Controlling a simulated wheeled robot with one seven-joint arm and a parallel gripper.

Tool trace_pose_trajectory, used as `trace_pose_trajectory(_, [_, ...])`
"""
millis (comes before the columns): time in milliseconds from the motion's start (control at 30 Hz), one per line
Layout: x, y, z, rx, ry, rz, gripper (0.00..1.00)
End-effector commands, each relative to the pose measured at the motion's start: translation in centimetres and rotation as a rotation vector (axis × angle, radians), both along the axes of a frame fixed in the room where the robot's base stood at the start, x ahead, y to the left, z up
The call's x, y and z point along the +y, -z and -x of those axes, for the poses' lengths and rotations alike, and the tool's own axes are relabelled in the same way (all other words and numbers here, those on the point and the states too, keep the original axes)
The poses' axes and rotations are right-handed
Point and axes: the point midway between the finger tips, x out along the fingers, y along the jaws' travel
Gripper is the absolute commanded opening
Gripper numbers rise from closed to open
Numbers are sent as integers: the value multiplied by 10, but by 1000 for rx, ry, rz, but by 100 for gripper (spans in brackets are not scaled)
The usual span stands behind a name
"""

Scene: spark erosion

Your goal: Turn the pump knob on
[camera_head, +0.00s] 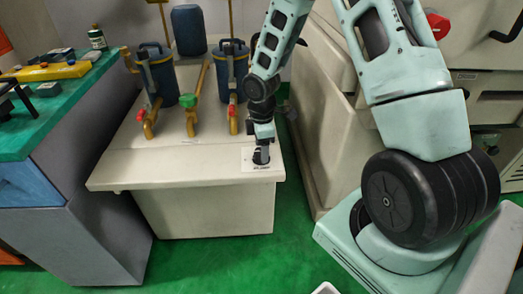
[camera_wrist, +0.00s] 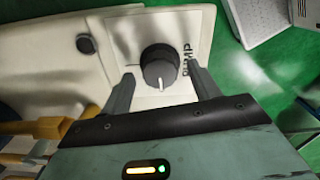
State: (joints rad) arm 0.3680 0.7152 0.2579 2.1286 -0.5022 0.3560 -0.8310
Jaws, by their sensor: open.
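The pump knob (camera_wrist: 160,68) is a round black dial with a white pointer mark, on a white plate (camera_wrist: 206,20) lettered "PUMP" in the wrist view. The pointer faces my gripper. My gripper (camera_wrist: 160,80) is open, with one finger on each side of the knob. Gaps show between the fingers and the knob, and I cannot tell whether either touches it. In the head view my gripper (camera_head: 261,155) is over the plate (camera_head: 256,166) at the front right corner of the cream bench, and it mostly hides the knob.
The cream bench (camera_head: 150,165) carries blue canisters (camera_head: 160,80) and yellow pipes with red and green valve handles (camera_head: 194,101). A green-topped workbench (camera_head: 50,110) stands at left. A cream machine cabinet (camera_head: 325,125) stands close on the right. Green floor (camera_head: 200,262) is clear in front.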

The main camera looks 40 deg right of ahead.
Motion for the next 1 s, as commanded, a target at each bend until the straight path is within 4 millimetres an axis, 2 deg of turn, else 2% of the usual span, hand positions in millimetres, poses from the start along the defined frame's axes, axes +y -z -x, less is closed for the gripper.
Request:
trace_pose_trajectory(100, [0,8,0,0,-1,-1,61])
trace_pose_trajectory(400, [0,9,0,-1,0,0,61])
trace_pose_trajectory(433, [0,9,0,-1,1,0,56])
trace_pose_trajectory(567, [0,9,0,-1,1,0,20])
trace_pose_trajectory(600, [0,9,0,-1,0,0,16])
trace_pose_trajectory(1000, [0,8,0,0,65,0,17])
